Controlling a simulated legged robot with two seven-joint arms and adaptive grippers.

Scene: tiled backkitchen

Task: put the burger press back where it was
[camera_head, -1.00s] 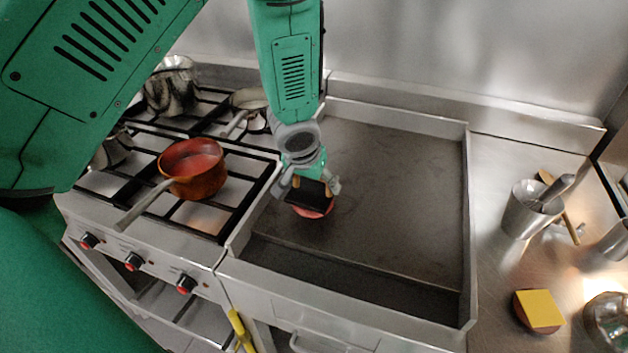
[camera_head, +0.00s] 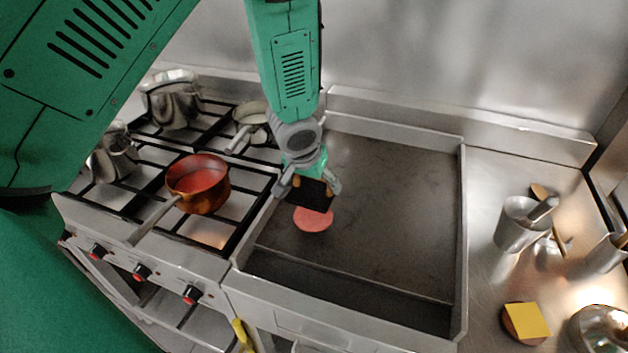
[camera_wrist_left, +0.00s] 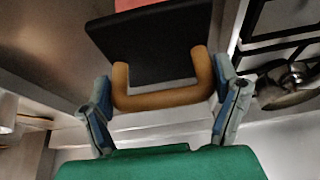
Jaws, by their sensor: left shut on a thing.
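The burger press (camera_head: 314,196) is a black flat plate with a light wooden handle. My left gripper (camera_head: 308,186) is shut on its handle, above the left part of the griddle (camera_head: 400,220). In the left wrist view the fingers sit either side of the U-shaped handle (camera_wrist_left: 165,100), with the black plate (camera_wrist_left: 150,45) beyond it. My right gripper is out of view.
The stove with a copper pan (camera_head: 198,183) and several pots is left of the griddle. On the right counter stand a metal utensil holder (camera_head: 520,224) and a patty topped with a yellow slice (camera_head: 527,320). The counter's middle is clear.

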